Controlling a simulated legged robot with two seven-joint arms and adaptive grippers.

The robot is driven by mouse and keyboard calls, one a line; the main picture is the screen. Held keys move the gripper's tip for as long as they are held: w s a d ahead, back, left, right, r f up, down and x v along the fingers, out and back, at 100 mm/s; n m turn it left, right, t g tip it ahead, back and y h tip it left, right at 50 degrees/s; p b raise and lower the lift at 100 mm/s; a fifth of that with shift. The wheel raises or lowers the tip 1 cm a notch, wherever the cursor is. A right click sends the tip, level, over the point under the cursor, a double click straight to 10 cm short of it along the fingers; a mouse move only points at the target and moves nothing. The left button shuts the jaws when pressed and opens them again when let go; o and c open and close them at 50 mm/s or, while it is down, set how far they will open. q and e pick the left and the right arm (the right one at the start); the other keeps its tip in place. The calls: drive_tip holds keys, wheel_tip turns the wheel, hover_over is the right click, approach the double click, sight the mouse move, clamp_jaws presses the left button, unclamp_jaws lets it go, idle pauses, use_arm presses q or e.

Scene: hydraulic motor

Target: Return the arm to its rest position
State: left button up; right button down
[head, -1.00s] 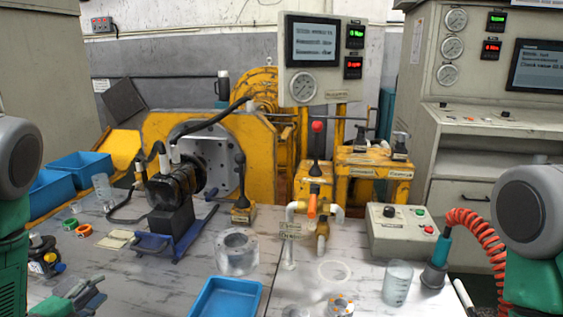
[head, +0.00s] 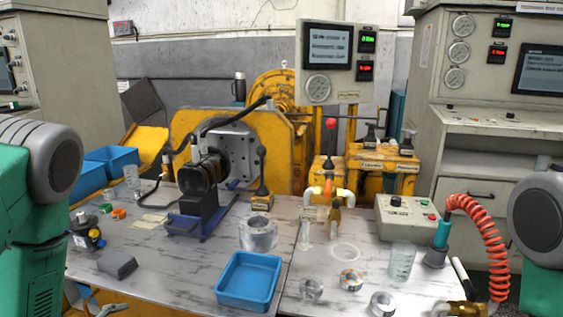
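My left arm (head: 45,185) is at the left edge, with its forearm hanging down past the table's left end. Only grey tips of my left gripper (head: 100,306) show at the bottom left, below the table's front edge. Whether they are open or shut is not clear. My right arm (head: 540,215) is at the right edge, beside the table.
The table (head: 130,290) holds a blue tray (head: 248,282), a clear cylinder (head: 258,233), a grey block (head: 117,263), a black motor on a blue stand (head: 200,188), a beaker (head: 402,262) and a control box (head: 405,214). A red coiled hose (head: 492,235) hangs near my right arm.

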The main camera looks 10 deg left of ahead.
use_arm(q)
drive_tip(key=s+d+f+n+g, duration=0.4)
drive_tip(key=s, duration=0.4)
drive_tip(key=s+d+f+n+g, duration=0.3)
drive_tip(key=s+d+n+g, duration=0.1)
drive_tip(key=s, duration=0.4)
drive_tip(key=s+d+f+n+g, duration=0.4)
drive_tip(key=s+d+n, duration=0.1)
drive_tip(key=s, duration=0.4)
drive_tip(key=shift+d+f+n, duration=0.25)
drive_tip(key=shift+f+n, duration=0.1)
drive_tip(key=shift+n, duration=0.05)
